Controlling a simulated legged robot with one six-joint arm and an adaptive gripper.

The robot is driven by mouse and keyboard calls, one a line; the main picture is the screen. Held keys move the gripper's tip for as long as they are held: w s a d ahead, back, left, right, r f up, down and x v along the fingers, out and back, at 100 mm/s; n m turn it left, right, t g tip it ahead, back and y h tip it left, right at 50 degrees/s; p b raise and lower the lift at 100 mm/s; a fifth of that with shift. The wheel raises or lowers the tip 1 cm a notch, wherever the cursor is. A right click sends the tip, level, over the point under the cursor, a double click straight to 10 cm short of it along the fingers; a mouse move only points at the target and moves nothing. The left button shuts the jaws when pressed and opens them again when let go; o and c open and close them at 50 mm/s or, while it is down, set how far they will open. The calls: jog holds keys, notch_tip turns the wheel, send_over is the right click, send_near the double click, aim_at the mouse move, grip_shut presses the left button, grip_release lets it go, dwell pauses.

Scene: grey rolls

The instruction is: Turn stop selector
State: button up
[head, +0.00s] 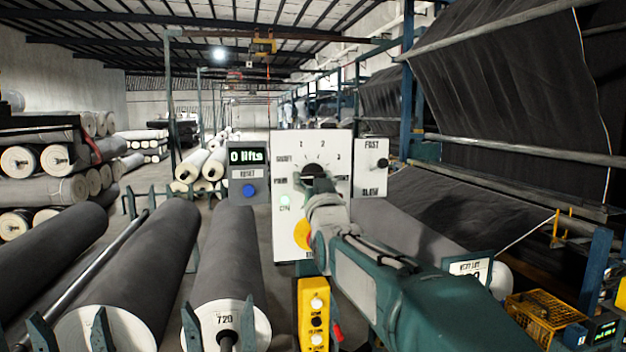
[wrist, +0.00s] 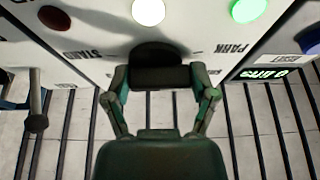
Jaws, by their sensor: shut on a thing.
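The stop selector is a black knob on a white panel (head: 285,158) with the numbers 1, 2 and 3 around it. In the head view my gripper (head: 316,188) is at the knob (head: 314,170) and covers its lower part. In the wrist view the black knob (wrist: 155,52) sits between the two fingers of my gripper (wrist: 160,77), which is shut on it. The panel lettering appears upside down there, with STAND and PARK on either side. Which mark the knob points at cannot be told.
A grey box (head: 248,165) left of the panel reads "0 lifts" above a blue button. A FAST/SLOW lever box (head: 371,165) stands right. A green lamp (head: 285,200) and a partly hidden yellow disc (head: 302,234) are on the panel. Grey rolls (head: 226,250) lie left.

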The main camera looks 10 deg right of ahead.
jog(key=m+h, duration=0.2)
jog(key=m, duration=0.2)
jog(key=m+h, duration=0.2)
jog(key=m, duration=0.2)
jog(key=shift+r+g, duration=0.1)
jog(key=shift+g, duration=0.3)
jog(key=shift+m+h, duration=0.3)
jog(key=shift+m, duration=0.2)
jog(key=o, duration=1)
jog(key=v, duration=1.2)
jog(key=shift+a, duration=0.1)
